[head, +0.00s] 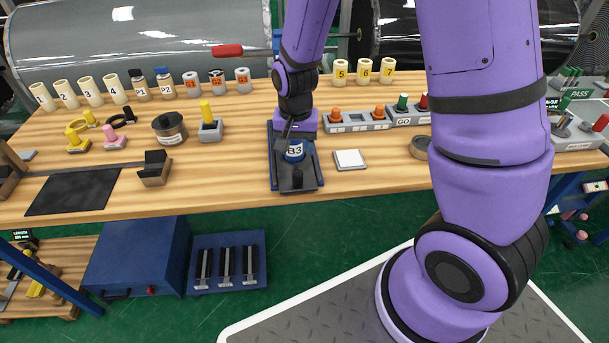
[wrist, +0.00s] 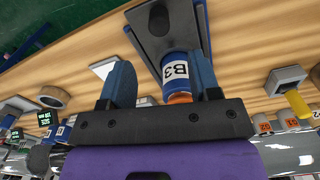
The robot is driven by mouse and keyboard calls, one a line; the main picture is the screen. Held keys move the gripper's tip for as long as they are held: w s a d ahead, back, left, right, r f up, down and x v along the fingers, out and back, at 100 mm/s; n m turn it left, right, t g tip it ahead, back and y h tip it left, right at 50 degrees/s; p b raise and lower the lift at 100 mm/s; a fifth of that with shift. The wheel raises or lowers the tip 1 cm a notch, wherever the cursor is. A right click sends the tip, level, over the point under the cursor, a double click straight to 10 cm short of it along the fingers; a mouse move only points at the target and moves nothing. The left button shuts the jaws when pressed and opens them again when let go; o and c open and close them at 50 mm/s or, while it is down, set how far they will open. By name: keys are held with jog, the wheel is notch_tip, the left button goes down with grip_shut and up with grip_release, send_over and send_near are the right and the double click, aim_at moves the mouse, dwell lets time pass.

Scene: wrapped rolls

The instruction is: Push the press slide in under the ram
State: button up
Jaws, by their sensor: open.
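The press (head: 318,175) is a blue frame on the bench, in the middle of the head view. Its dark grey slide (head: 284,183) carries a black knob (head: 297,173) near the front edge. A blue piece labelled B3 (head: 294,153) stands behind the knob; it also shows in the wrist view (wrist: 176,70), with an orange end. My gripper (wrist: 162,85) is open, with its two blue fingers apart. In the wrist view B3 appears between them, nearer the right finger; I cannot tell whether they touch. My arm hides the press's back, and I cannot make out the ram.
A white square pad (head: 349,159) lies right of the press. A button box (head: 355,121) stands behind it. A grey block with a yellow peg (head: 209,125) stands to the left. Bare wood lies in front of the pad.

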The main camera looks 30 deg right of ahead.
aim_at(298, 172)
notch_tip(298, 172, down, 11)
jog(key=shift+f, duration=0.15)
dwell(0.5)
